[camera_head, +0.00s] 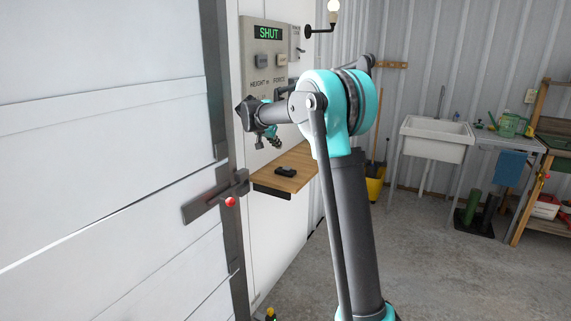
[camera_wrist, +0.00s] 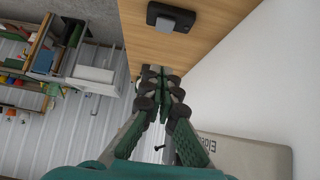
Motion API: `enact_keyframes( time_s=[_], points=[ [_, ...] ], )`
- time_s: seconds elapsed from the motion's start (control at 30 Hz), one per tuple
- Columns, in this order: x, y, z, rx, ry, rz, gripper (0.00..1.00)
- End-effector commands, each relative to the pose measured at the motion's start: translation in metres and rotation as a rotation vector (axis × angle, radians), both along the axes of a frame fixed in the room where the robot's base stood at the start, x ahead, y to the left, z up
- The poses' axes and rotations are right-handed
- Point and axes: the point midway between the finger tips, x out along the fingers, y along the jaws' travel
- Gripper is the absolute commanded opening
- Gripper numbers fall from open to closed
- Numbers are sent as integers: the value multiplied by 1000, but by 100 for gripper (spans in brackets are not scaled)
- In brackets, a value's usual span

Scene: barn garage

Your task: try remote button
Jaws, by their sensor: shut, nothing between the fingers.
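A small black remote (camera_head: 285,170) lies on a wooden wall shelf (camera_head: 299,157). In the wrist view the remote (camera_wrist: 184,17) is near the top edge, with a grey button (camera_wrist: 165,24) on its face. My gripper (camera_head: 276,143) is above the shelf, up and left of the remote in the head view. In the wrist view its fingertips (camera_wrist: 160,72) are together with nothing between them, apart from the remote. The wall panel (camera_head: 285,67) above has a green display reading SHUT. My arm covers part of the panel's lower area.
The large white door (camera_head: 110,160) at left has a latch bar with a red knob (camera_head: 230,201). A sink (camera_head: 436,138), a side table and a workbench stand at the right. A wall lamp (camera_head: 333,12) is above.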

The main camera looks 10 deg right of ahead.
Motion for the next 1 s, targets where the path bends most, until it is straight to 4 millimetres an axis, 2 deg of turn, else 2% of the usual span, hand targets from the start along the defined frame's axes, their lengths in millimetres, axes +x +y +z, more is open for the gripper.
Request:
enact_keyframes(
  time_s=[0.23, 0.37, 0.8, 1.0],
  points=[
    [2, -2, -3, 1, 1, 0, 0],
    [10, -8, -13, 0, 0, -1, 0],
    [57, -43, -72, 0, 1, -2, 0],
    [57, -42, -99, 1, 1, 0, 0]
  ],
)
